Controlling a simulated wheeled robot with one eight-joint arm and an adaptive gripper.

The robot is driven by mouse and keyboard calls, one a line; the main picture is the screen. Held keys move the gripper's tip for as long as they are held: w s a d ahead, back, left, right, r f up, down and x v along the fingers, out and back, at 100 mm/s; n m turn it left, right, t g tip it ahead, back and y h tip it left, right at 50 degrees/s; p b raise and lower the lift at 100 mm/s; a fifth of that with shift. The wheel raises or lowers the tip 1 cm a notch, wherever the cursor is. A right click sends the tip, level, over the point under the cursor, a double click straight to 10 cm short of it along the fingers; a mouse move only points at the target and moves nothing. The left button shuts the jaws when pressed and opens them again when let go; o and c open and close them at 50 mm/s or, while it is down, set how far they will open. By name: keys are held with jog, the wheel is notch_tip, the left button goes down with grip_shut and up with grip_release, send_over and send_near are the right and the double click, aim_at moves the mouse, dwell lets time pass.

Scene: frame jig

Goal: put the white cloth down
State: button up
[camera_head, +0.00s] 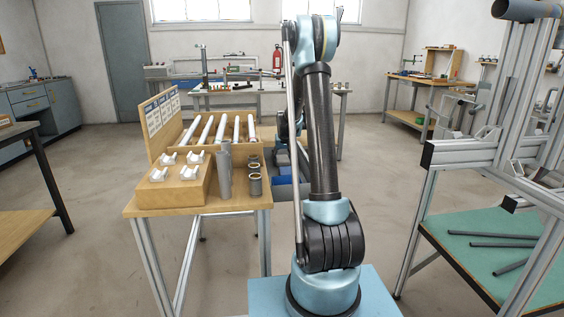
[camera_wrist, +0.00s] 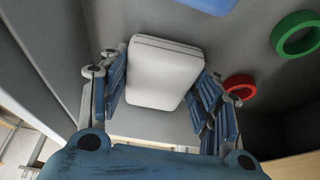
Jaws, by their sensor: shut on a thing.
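The white cloth (camera_wrist: 165,72) is a pale, folded pad with rounded edges in the wrist view. It sits between the two blue fingers of my gripper (camera_wrist: 160,93), which is shut on it. A grey surface shows behind and below the cloth; I cannot tell whether the cloth touches it. In the head view my gripper and the cloth are hidden behind my own arm.
Near the cloth in the wrist view are a red ring (camera_wrist: 240,86), a green ring (camera_wrist: 297,35) and part of a blue thing (camera_wrist: 211,5). The head view shows a wooden-topped table (camera_head: 235,207) at left and a green-topped bench (camera_head: 455,262) at right.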

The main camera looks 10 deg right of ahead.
jog(key=shift+f, duration=0.2)
jog(key=shift+s+f, duration=0.2)
jog(key=o, duration=1.3)
jog(key=shift+w+f, duration=0.15)
jog(key=shift+f, duration=0.25)
jog(key=shift+r, duration=0.2)
jog(key=shift+r, duration=0.15)
